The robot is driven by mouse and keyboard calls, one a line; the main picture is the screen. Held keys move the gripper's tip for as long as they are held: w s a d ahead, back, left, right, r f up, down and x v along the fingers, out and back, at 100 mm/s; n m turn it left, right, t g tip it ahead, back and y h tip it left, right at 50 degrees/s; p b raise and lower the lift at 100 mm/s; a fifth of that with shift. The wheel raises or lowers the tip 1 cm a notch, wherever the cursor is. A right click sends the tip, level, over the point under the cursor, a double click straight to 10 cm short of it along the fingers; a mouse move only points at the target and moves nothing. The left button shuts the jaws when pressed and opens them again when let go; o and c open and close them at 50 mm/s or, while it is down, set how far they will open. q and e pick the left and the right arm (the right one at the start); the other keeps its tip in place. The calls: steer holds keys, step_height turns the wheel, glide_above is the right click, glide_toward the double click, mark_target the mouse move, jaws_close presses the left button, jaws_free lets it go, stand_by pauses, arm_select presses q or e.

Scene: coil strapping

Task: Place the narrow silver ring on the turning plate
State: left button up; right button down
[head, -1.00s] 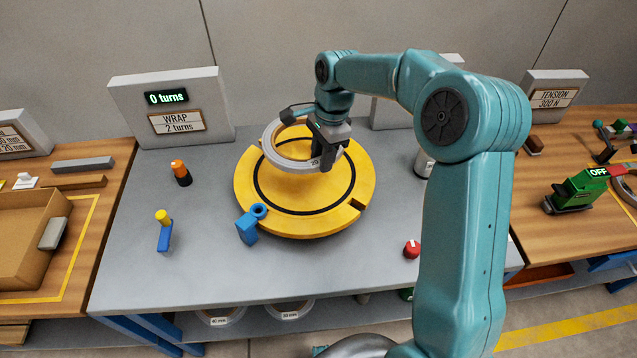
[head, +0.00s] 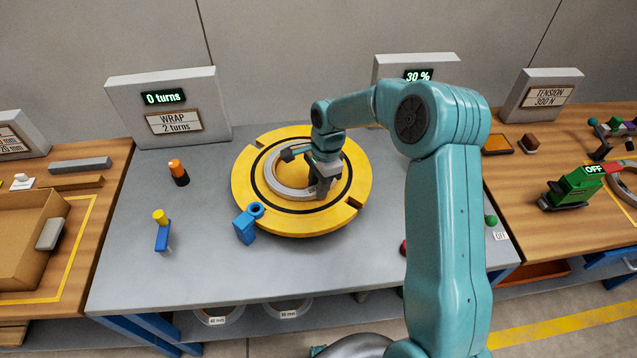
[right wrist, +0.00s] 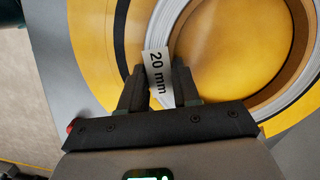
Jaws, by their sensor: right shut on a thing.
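The silver ring (head: 284,190) is at the turning plate (head: 253,211), inside its black circle and roughly centred; it looks flat on or just above the yellow surface. In the right wrist view the ring (right wrist: 183,30) carries a white "20 mm" label (right wrist: 158,72). My right gripper (head: 318,190) is shut on the near right part of the ring's band. Its two fingers (right wrist: 160,92) stand on either side of the label in the right wrist view. My left gripper is not in view.
A blue guide block (head: 245,229) stands at the plate's front left edge. The counter display (head: 165,97) reads "0 turns". My right arm covers the table's right part.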

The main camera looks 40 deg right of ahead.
steer(key=shift+w+f, duration=0.1)
steer(key=shift+f, duration=0.1)
steer(key=c, duration=0.8)
jaws_free()
steer(key=shift+d, duration=0.1)
steer(key=shift+r, duration=0.1)
step_height(320, 180, up, 12)
steer(key=d, duration=0.1)
steer(key=shift+s+d, duration=0.2)
steer(key=shift+d, duration=0.15)
